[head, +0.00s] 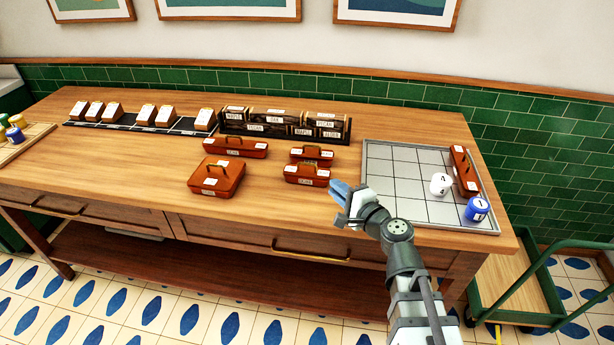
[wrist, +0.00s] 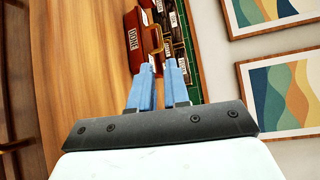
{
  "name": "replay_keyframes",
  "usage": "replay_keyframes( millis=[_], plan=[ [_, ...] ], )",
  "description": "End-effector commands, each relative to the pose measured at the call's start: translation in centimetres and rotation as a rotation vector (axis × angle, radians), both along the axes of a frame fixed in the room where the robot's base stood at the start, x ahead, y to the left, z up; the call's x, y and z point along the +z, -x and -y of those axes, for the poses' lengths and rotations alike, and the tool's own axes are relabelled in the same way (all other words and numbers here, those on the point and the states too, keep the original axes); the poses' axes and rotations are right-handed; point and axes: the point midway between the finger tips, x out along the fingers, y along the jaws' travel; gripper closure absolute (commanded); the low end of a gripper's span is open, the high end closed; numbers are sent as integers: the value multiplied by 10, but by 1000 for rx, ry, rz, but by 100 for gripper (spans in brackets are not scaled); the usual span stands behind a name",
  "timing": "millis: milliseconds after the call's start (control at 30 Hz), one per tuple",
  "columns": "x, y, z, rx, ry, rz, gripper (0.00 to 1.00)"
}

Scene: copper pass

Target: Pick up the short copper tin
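Several copper-brown tins with handles and white labels are on the wooden table. A squarish one (head: 216,180) is front left, and a long low one (head: 236,147) lies behind it. Two smaller ones, a rear tin (head: 311,155) and a front tin (head: 306,175), sit near the middle. Another tin (head: 465,172) stands on the gridded tray. I cannot tell by label which is the short one. My gripper (head: 341,190) is just right of the front small tin, apart from it. In the wrist view its blue fingers (wrist: 160,88) are open and empty, with tins (wrist: 132,42) beyond.
The gridded tray (head: 395,195) also holds a white container (head: 441,184) and a blue one (head: 476,209). A dark rack (head: 285,125) of labelled items and a row of brown blocks (head: 130,119) stand at the back. Clear tabletop lies left of the squarish tin.

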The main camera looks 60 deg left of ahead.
Motion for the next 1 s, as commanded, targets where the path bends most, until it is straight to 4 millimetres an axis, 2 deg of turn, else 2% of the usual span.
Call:
replay_keyframes(
  millis=[167, 500, 600, 867, 1000],
  plan=[
    [-2, -1, -14, 1, -1, 6, 84],
    [-8, -5, -69, 2, 0, 5, 84],
    [-10, -5, -81, 0, -1, 5, 84],
    [-12, -6, -93, 2, 0, 5, 84],
    [-14, -9, -109, 2, 0, 5, 84]
  ],
)
